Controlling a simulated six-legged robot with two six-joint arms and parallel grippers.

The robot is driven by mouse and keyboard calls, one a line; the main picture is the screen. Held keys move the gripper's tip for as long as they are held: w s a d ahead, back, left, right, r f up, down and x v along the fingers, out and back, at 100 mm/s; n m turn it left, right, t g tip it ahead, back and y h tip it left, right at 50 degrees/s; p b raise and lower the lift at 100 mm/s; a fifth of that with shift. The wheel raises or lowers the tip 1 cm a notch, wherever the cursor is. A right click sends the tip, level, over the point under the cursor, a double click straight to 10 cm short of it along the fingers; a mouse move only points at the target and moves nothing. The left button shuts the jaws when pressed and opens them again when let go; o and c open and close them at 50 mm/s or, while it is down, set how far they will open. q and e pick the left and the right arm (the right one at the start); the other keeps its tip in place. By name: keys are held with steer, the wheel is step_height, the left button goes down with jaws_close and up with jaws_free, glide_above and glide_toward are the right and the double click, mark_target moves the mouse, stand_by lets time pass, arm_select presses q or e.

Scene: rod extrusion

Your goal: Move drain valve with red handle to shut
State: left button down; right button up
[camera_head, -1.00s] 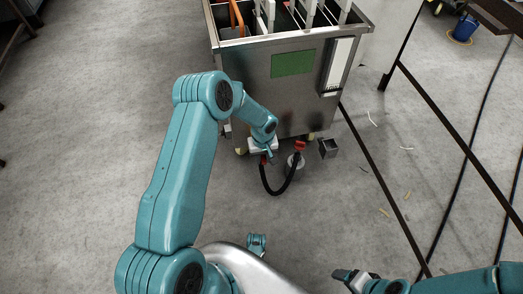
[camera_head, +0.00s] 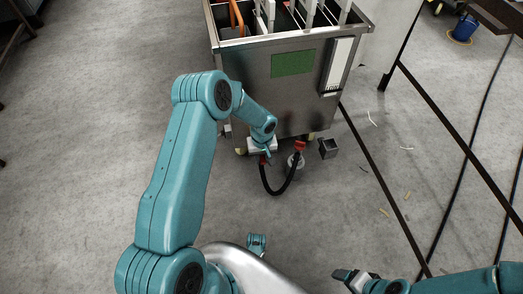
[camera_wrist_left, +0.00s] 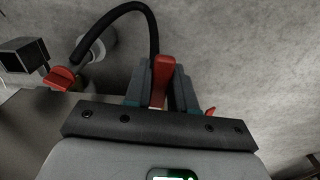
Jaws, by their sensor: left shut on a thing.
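The steel fryer-like unit (camera_head: 300,95) stands in front of me with valves low at its front. My left gripper (camera_head: 266,156) is down at the left one. In the left wrist view a red handle (camera_wrist_left: 161,82) sits between the fingers of my left gripper (camera_wrist_left: 162,90), which is shut on it. A second red handle (camera_wrist_left: 61,79) is to the left, apart from the gripper; it also shows in the head view (camera_head: 300,146). The valve bodies are mostly hidden. My right gripper (camera_head: 345,275) is low at the right, away from the unit; its jaw opening is unclear.
A black hose (camera_head: 276,192) loops below the two red handles. A small dark square box-like part (camera_head: 328,149) is right of them. A pale round object (camera_head: 295,161) is under the right handle. Dark bars cross the right side.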

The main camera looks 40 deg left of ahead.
arm_select(q)
steer(key=shift+s+a+m, duration=0.3)
steer(key=shift+s+m, duration=0.05)
steer(key=shift+m, duration=0.45)
steer(key=shift+s+a+m, duration=0.3)
steer(key=shift+a+m, duration=0.2)
steer(key=shift+m, duration=0.5)
steer(key=shift+s+a+m, duration=0.2)
steer(key=shift+a+m, duration=0.35)
steer(key=shift+m, duration=0.35)
steer(key=shift+s+a+m, duration=0.1)
steer(key=shift+a+m, duration=0.45)
steer(key=shift+m, duration=0.55)
